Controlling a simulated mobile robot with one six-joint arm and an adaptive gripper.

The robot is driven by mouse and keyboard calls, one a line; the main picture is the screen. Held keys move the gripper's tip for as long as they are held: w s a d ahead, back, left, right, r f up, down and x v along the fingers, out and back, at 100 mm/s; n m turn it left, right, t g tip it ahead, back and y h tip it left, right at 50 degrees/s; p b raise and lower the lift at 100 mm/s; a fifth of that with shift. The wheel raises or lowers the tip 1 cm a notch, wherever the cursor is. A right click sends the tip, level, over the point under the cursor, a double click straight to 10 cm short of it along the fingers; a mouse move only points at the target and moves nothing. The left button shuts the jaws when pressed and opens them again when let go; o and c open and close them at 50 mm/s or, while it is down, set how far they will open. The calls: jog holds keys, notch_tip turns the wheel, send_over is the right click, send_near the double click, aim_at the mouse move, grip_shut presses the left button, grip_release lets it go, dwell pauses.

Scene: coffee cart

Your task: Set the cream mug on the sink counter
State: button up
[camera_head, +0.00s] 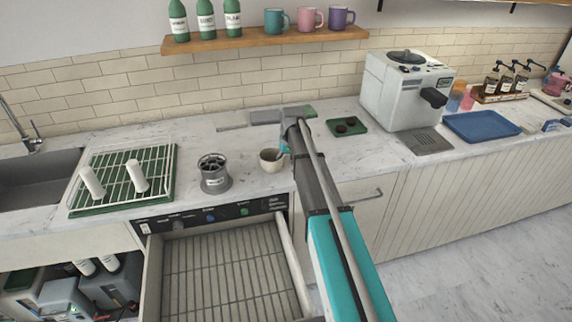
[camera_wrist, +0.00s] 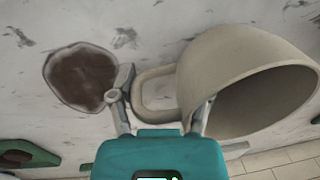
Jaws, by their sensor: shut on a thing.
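The cream mug (camera_head: 269,160) is in front of the backsplash, right of the grey grinder-like canister; it also shows large in the wrist view (camera_wrist: 225,70), with its open mouth facing lower right there. My gripper (camera_head: 284,149) is at the mug's right side. In the wrist view my gripper (camera_wrist: 160,100) is shut on the mug's handle, one finger on each side of it. The marble counter (camera_head: 240,190) lies under the mug and runs left to the sink (camera_head: 40,175). Whether the mug's base touches the counter I cannot tell.
A green drying rack (camera_head: 125,178) with two white cylinders stands by the sink. The canister (camera_head: 214,175) is close left of the mug. An open drawer (camera_head: 225,265) sits below. A white machine (camera_head: 405,90) stands right.

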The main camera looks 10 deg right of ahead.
jog(key=shift+f, duration=0.1)
jog(key=o, duration=1.4)
jog(key=shift+c, duration=0.2)
jog(key=r+p, duration=0.4)
jog(key=d+r+p, duration=0.1)
jog(key=r+p, duration=0.7)
jog(key=shift+d+r, duration=0.1)
jog(key=shift+d, duration=0.1)
dwell(0.5)
jog(key=s+a, duration=0.3)
jog(key=s, duration=1.1)
jog(key=s+a+h, duration=0.1)
jog(key=s+a, duration=0.2)
jog(key=s, duration=1.2)
jog(key=shift+a, duration=0.4)
